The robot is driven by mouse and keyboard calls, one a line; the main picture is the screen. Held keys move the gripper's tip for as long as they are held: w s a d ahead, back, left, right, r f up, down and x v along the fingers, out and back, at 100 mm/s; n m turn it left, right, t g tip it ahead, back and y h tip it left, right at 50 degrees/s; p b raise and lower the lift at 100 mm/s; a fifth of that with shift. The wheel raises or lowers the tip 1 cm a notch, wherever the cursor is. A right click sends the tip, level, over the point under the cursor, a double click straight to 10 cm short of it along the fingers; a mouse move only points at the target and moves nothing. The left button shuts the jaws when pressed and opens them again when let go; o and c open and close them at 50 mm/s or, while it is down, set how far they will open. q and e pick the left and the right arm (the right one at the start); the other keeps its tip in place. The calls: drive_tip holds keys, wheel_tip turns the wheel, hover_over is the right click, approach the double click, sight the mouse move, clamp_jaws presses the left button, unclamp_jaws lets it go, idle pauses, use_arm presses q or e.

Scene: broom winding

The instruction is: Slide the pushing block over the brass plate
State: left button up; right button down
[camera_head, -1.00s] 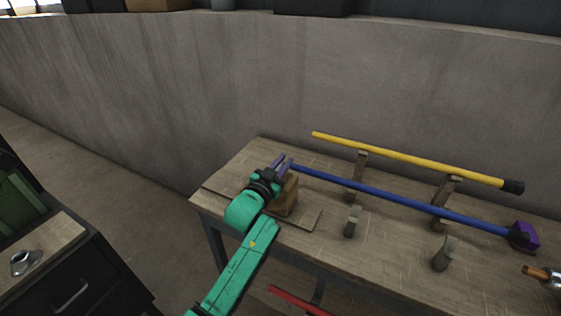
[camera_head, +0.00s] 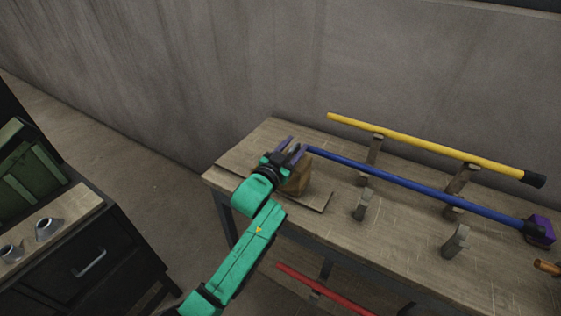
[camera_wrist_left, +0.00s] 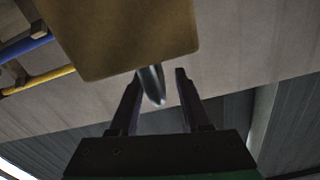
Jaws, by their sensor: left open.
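A brown block (camera_head: 298,178), which looks like the pushing block, stands on a thin flat board (camera_head: 315,199) at the table's left end. My left gripper (camera_head: 291,145) is open, just behind and above the block's left side, its fingers pointing toward the wall. In the left wrist view a large brownish-gold face (camera_wrist_left: 120,35) fills the top; I cannot tell whether it is the block or the brass plate. A silvery rounded pin (camera_wrist_left: 152,88) shows between the open fingers there, and I cannot tell if they touch it. No plate is clearly brass in the head view. My right gripper is out of view.
A blue pole (camera_head: 400,187) with a purple head (camera_head: 539,230) and a yellow pole (camera_head: 430,145) lie across wooden supports on the table (camera_head: 410,260), right of the block. A dark cabinet (camera_head: 95,265) stands at the left. A wall (camera_head: 230,70) rises behind.

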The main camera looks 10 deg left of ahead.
use_arm(q)
drive_tip(key=b+v, duration=0.1)
drive_tip(key=v, duration=1.1)
drive_tip(key=shift+s, duration=0.3)
